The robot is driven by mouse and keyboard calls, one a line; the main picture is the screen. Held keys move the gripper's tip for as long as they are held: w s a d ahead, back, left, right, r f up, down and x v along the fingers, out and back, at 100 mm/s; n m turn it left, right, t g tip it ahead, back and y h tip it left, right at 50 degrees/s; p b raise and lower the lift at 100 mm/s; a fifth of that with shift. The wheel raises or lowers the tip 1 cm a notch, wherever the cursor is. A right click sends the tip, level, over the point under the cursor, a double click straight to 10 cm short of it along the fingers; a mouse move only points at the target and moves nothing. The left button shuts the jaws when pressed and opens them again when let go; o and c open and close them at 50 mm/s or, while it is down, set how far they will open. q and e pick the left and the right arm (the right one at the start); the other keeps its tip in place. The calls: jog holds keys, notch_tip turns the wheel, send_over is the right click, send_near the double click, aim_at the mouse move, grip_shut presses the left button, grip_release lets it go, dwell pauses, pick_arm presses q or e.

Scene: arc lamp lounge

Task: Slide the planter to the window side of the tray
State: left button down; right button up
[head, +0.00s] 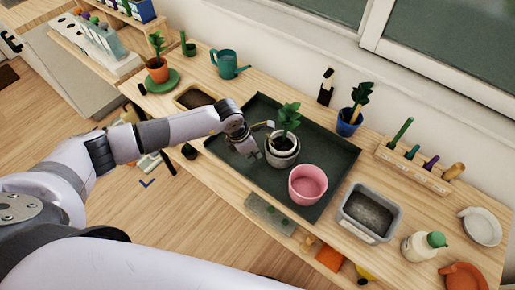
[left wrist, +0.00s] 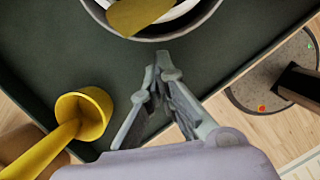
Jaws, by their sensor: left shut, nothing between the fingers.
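The planter (head: 282,158) is a pale grey pot with a green leafy plant, upright on the dark green tray (head: 330,150). It stands near the tray's middle. A window (head: 455,45) is in the wall behind the bench, past the tray's far side. My left gripper (head: 257,145) is shut and empty, low over the tray at the planter's left. In the left wrist view the gripper's fingertips (left wrist: 163,68) point at the planter's rim (left wrist: 150,36), close to it; I cannot tell whether they touch.
A pink pot (head: 308,185) stands on the tray just in front and right of the planter. A blue potted plant (head: 349,122) and a dark bottle (head: 326,88) stand behind the tray. A grey tub (head: 368,212) is at its right. The tray's back part is clear.

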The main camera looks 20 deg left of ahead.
aim_at(287, 138)
pick_arm(q)
jog(key=shift+w+d, duration=0.45)
jog(key=shift+d, duration=0.15)
jog(key=shift+w+d+f, duration=0.15)
jog(key=shift+w+d, duration=0.05)
jog(key=w+d+b, duration=0.3)
jog(key=b, duration=0.1)
jog(key=w+d+b, duration=0.3)
jog(key=d+b, duration=0.1)
jog(key=shift+w+d+f, duration=0.1)
jog(key=shift+w+d, duration=0.05)
jog(key=shift+w+d+r+b, duration=0.2)
jog(key=shift+d+b, duration=0.05)
jog(key=shift+b, duration=0.15)
jog(key=shift+a, duration=0.1)
